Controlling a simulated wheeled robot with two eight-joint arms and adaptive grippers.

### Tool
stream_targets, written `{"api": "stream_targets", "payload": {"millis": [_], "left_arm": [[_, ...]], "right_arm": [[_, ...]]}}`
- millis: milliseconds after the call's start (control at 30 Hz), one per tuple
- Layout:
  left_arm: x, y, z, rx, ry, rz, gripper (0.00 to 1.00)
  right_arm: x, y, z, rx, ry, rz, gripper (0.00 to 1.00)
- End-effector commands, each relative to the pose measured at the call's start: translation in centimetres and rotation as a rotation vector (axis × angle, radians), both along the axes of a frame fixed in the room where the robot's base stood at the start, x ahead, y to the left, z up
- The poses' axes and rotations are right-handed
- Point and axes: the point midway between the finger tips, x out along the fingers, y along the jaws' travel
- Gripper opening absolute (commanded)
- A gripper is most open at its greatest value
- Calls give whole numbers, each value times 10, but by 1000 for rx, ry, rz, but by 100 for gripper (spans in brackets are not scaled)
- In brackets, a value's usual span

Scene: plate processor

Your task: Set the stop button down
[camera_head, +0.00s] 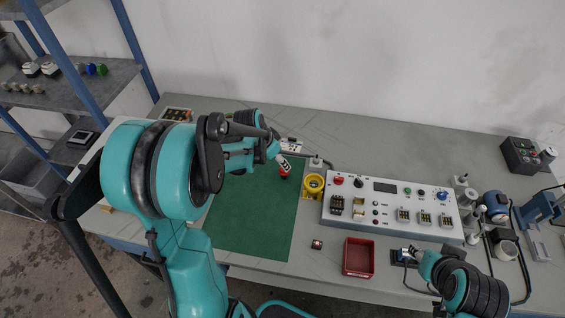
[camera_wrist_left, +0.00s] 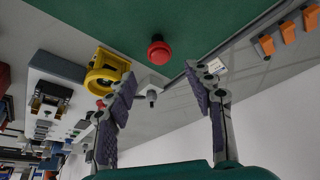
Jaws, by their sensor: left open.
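The stop button, with a red round cap (camera_head: 285,171), stands on the green mat (camera_head: 255,215) near its far right part. In the left wrist view the red cap (camera_wrist_left: 159,52) shows beyond the fingertips, on the mat and near its edge. My left gripper (camera_head: 281,160) is right by the button in the head view.
A yellow ring-shaped housing (camera_head: 314,183) stands just right of the mat, beside the white control panel (camera_head: 390,205). A red tray (camera_head: 359,257) lies in front of the panel. Bottles and tools crowd the right end. The mat's front part is clear.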

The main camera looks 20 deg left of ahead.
Motion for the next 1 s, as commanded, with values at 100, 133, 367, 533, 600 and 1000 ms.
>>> {"api": "stream_targets", "payload": {"millis": [100, 133, 367, 533, 600, 1000], "left_arm": [[-9, 3, 24, 0, 0, 0, 53], [-10, 4, 28, 0, 0, 0, 53], [-20, 3, 47, 2, -2, 7, 53], [-45, -24, 75, 13, -23, 74, 53], [-64, -40, 90, 17, -42, 119, 53], [-163, -98, 121, -24, -187, 345, 53]], "right_arm": [[0, 0, 10, 0, 0, 0, 40], [0, 0, 11, 0, 0, 0, 40], [0, 0, 15, 0, 0, 0, 40], [0, 0, 15, 0, 0, 0, 40], [0, 0, 15, 0, 0, 0, 40], [0, 0, 15, 0, 0, 0, 40]]}}
